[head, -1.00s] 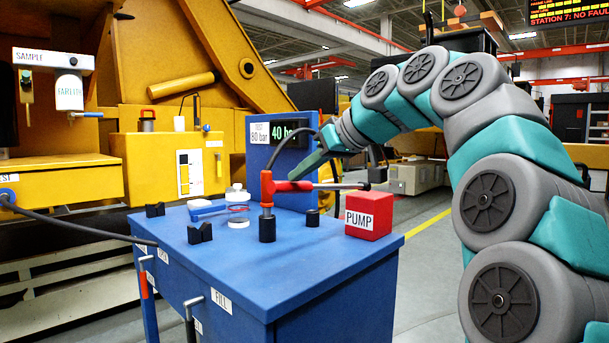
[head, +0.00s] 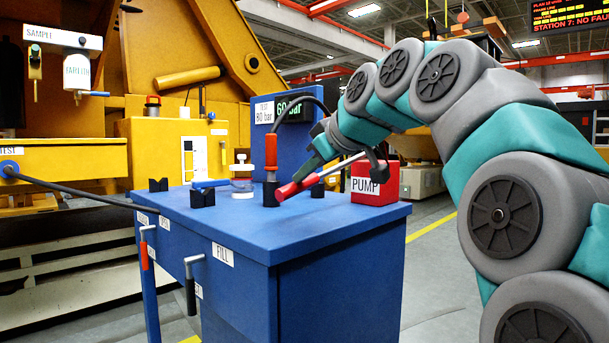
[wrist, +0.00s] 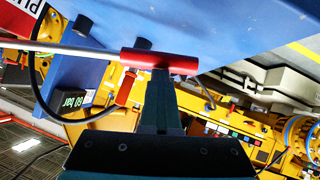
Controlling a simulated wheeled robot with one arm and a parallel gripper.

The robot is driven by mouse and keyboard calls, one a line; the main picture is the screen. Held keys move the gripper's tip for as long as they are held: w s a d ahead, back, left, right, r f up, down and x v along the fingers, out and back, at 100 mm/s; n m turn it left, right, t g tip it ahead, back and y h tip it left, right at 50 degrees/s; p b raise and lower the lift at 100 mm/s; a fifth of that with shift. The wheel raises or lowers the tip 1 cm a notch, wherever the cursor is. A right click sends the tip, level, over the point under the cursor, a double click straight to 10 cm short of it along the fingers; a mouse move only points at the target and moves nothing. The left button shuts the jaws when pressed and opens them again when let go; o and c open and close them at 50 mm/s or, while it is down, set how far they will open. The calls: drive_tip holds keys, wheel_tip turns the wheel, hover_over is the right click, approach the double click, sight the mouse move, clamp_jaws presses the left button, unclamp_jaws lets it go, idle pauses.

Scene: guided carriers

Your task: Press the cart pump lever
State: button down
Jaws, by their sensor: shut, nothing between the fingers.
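The pump lever is a metal rod with a red grip (head: 297,187), above the blue cart top (head: 235,225). It slopes down to the left from beside the red PUMP block (head: 374,187). My gripper (head: 311,169) is shut and empty, with its tip at the red grip from above. In the wrist view the red grip (wrist: 160,60) lies across the end of my gripper (wrist: 160,72), and they appear to touch. The cart's gauge panel (head: 263,140) has a display (head: 293,108) reading 60 bar beside a label reading 80 bar.
A red-handled upright piece (head: 271,150) stands in a black socket close left of the grip. A clear jar (head: 242,182) and black blocks (head: 202,198) stand further left. Red and black handles (head: 190,285) hang on the cart's front. The front of the cart top is clear.

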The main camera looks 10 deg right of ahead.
drive_tip(key=shift+w+f, duration=0.15)
drive_tip(key=shift+f, duration=0.55)
drive_tip(key=s+d+r+p, duration=0.3)
drive_tip(key=s+r, duration=0.6)
drive_tip(key=r, duration=0.1)
drive_tip(key=shift+d+r, duration=0.25)
idle(1.0)
